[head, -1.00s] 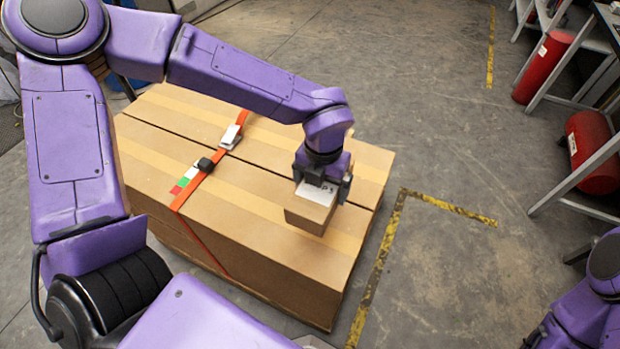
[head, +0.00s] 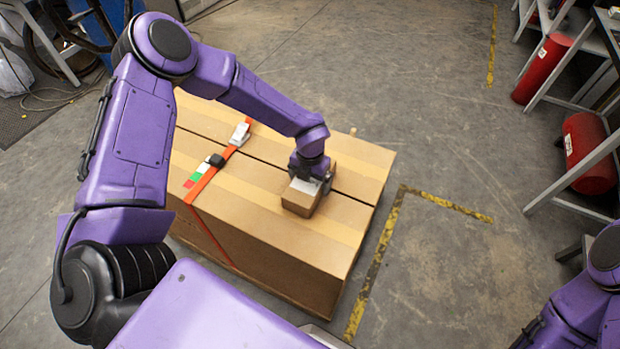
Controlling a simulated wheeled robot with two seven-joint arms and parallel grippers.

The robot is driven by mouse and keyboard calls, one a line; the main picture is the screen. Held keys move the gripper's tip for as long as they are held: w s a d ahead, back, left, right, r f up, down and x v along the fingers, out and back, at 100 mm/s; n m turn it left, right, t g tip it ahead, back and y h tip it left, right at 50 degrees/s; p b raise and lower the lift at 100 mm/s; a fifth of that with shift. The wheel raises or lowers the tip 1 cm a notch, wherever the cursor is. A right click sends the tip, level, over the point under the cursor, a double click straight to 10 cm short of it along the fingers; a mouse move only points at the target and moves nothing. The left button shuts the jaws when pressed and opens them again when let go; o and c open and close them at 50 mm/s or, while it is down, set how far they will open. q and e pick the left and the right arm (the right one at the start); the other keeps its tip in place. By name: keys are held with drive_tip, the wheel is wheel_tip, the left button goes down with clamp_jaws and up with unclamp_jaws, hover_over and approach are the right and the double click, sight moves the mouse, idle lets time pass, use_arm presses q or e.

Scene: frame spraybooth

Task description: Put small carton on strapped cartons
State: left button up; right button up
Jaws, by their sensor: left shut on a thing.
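The strapped cartons (head: 340,233) stand on the floor in the middle of the head view, with an orange strap (head: 206,182) and buckle across the top. The small carton (head: 299,200) is a brown box with a white label, over the right part of the top of the strapped cartons. It appears to rest on that top, though its underside is hidden. My left gripper (head: 312,177) points down and is shut on the small carton from above. My right arm shows at the lower right edge; its fingertips cannot be made out.
A small white-red-green label (head: 201,173) and a dark clip lie along the strap. Yellow floor tape (head: 380,250) runs right of the cartons. Red cylinders (head: 590,150) and grey racks stand at the far right. The floor between is clear.

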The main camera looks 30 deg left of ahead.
use_arm(q)
drive_tip(key=o, duration=1)
drive_tip(key=shift+f, duration=0.15)
drive_tip(key=shift+o, duration=0.2)
drive_tip(key=shift+s+r, duration=0.1)
drive_tip(key=shift+r, duration=0.45)
wheel_tip(320, 180, up, 11)
drive_tip(key=b, duration=0.2)
drive_tip(key=shift+r, duration=0.2)
